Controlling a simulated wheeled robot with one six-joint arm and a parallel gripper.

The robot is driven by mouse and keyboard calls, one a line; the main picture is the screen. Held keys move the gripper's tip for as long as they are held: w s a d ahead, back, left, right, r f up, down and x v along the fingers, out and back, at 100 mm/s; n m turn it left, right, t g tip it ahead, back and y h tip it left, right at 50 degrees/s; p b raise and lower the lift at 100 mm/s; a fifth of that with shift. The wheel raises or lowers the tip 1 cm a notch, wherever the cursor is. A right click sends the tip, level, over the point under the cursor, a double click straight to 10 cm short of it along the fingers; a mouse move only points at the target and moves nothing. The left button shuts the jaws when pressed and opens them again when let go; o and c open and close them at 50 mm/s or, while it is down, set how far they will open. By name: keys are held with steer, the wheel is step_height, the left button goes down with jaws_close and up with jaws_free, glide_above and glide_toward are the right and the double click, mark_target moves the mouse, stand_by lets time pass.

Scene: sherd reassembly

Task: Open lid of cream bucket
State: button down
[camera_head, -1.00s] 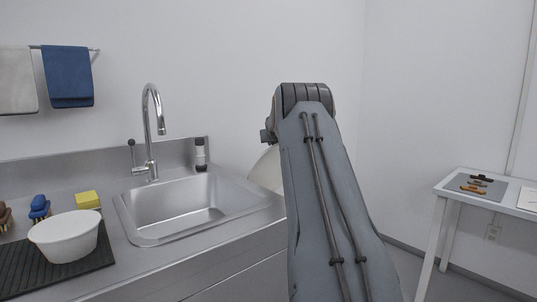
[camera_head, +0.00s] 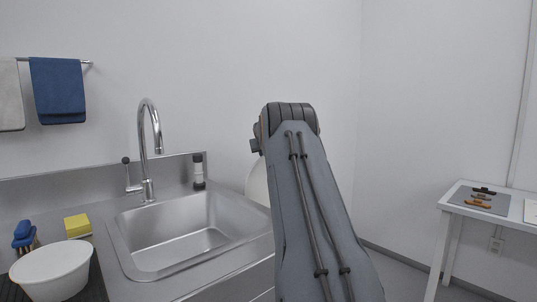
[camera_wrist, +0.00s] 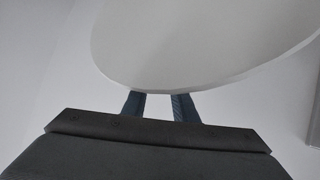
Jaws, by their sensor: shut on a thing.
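A large pale disc with a thin rim, which looks like the bucket's lid (camera_wrist: 205,45), fills the upper part of the wrist view. My gripper (camera_wrist: 158,98) has its two blue-grey fingers at the disc's near edge and is shut on it. In the head view a pale rounded edge of the lid (camera_head: 257,182) shows left of my arm, beside the sink counter. My arm hides most of it and the gripper there. The bucket's body cannot be made out in either view.
A steel sink (camera_head: 185,235) with a tall faucet (camera_head: 146,150) is at left. A white bowl (camera_head: 52,270), a yellow sponge (camera_head: 77,225) and a blue brush (camera_head: 25,235) are on the counter. A white table (camera_head: 457,196) with small brown pieces stands at right. The floor between is clear.

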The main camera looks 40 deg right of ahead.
steer(key=shift+w+a+f, duration=0.1)
steer(key=shift+a+f, duration=0.15)
steer(key=shift+f, duration=0.3)
steer(key=shift+w+a+f, duration=0.1)
steer(key=shift+a+f, duration=0.15)
steer(key=shift+f, duration=0.3)
steer(key=c, duration=1.9)
jaws_free()
steer(key=o, duration=0.4)
steer(key=shift+w+a, duration=0.1)
steer(key=shift+a, duration=0.15)
steer(key=shift+o, duration=0.3)
steer(key=shift+s+d, duration=0.2)
steer(key=shift+d, duration=0.25)
steer(key=shift+r, duration=0.1)
